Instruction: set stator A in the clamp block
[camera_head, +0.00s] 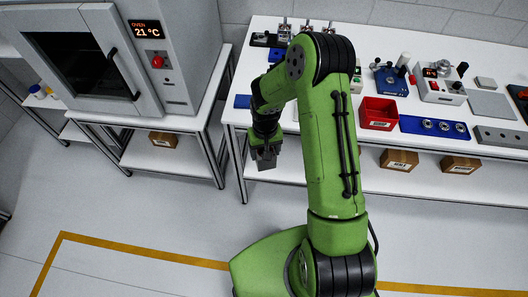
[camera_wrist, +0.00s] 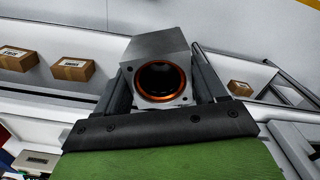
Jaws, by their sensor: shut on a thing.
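My gripper (camera_wrist: 166,90) is shut on a square grey metal housing with a copper-coloured ring around a dark bore, which I take to be stator A (camera_wrist: 183,99). The fingers press on its left and right sides. The grey stator (camera_head: 266,160) shows only small there. Any letter on it cannot be read. I cannot tell for sure which fixture on the bench is the clamp block.
The white workbench (camera_head: 345,100) carries a red bin (camera_head: 378,124), a blue tray (camera_head: 410,124) with several rings, a grey plate with holes (camera_head: 500,137) and a blue-based device (camera_head: 390,82). An oven (camera_head: 180,97) stands left. Cardboard boxes (camera_head: 399,160) sit on the lower shelf.

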